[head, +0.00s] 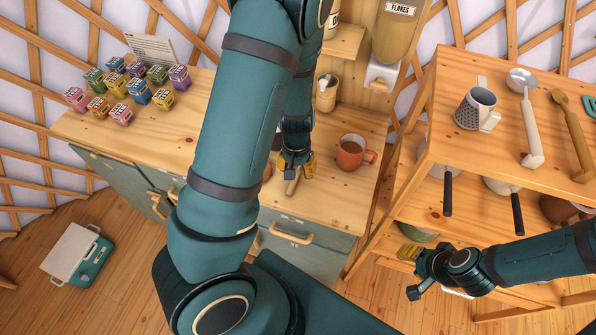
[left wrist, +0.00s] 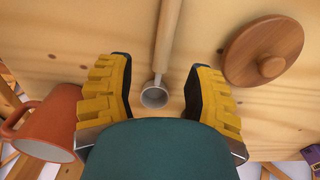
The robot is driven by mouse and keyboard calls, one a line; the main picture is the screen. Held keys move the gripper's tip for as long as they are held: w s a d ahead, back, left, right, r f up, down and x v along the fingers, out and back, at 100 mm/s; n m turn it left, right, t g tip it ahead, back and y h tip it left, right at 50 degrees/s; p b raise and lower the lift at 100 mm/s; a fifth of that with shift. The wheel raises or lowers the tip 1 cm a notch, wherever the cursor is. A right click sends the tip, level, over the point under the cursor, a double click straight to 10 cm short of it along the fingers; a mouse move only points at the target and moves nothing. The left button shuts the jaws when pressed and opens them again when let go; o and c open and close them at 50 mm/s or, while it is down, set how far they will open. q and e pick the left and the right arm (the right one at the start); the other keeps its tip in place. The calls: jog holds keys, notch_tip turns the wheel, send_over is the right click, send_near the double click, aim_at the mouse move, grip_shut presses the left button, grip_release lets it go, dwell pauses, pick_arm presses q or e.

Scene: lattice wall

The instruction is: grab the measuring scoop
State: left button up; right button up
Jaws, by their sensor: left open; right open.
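The measuring scoop (left wrist: 154,97) lies on the wooden counter in the left wrist view, its small round cup between my open fingers and its wooden handle running away towards the top. In the head view only part of its handle (head: 293,186) shows below my left gripper (head: 297,166); the cup is hidden. My left gripper is open, pointing down over the scoop, with a finger on each side and a visible gap to both. My right gripper (head: 411,272) is open and empty, in front of the shelf at the right.
An orange mug (head: 350,152) stands close right of my left gripper. A round wooden lid (left wrist: 263,50) lies on the scoop's other side. Several small boxes (head: 137,85) sit at the counter's left. The shelf (head: 431,141) holds a grater mug (head: 474,108) and utensils.

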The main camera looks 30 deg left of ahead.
pick_arm(q)
notch_tip(320, 180, down, 4)
jog(key=shift+w+a+r+b, duration=0.1)
jog(key=shift+a+b, duration=0.05)
jog(key=shift+b, duration=0.2)
grip_shut()
jog(key=shift+r, duration=0.1)
